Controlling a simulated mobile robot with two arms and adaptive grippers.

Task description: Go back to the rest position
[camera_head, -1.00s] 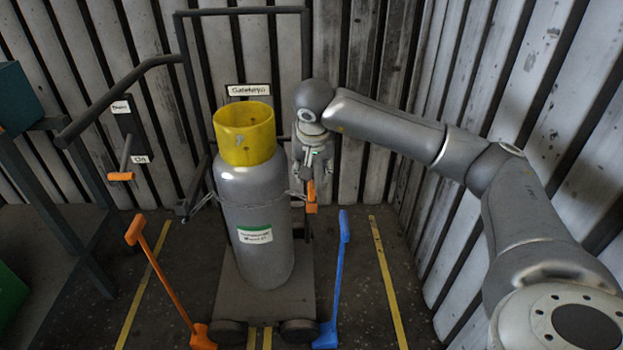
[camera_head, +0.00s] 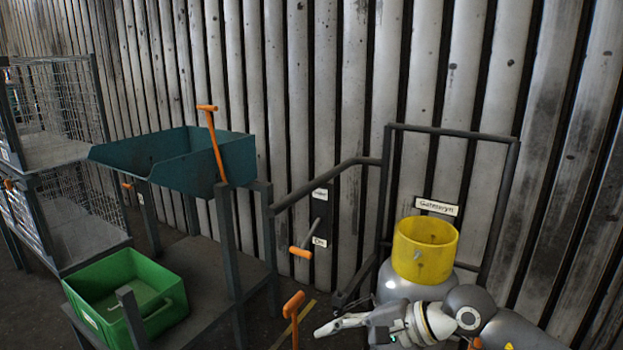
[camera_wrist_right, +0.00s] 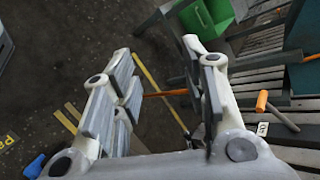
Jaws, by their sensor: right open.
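My right gripper (camera_head: 340,324) is at the bottom of the head view, in front of the grey gas cylinder (camera_head: 392,285) with its yellow collar (camera_head: 425,250). Its arm comes in from the lower right. In the right wrist view the two fingers (camera_wrist_right: 158,62) stand apart with nothing between their pads. An orange-handled lever (camera_wrist_right: 165,93) shows beyond the gap. Much of the cylinder's body is out of frame or hidden behind my arm. My left gripper is in neither view.
A cart frame (camera_head: 450,131) stands around the cylinder. An orange-topped lever (camera_head: 293,305) rises left of my gripper. A wall lever (camera_head: 301,252) is behind it. A teal bin (camera_head: 240,160), a green bin (camera_head: 178,290) and wire cages (camera_head: 75,110) fill the left.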

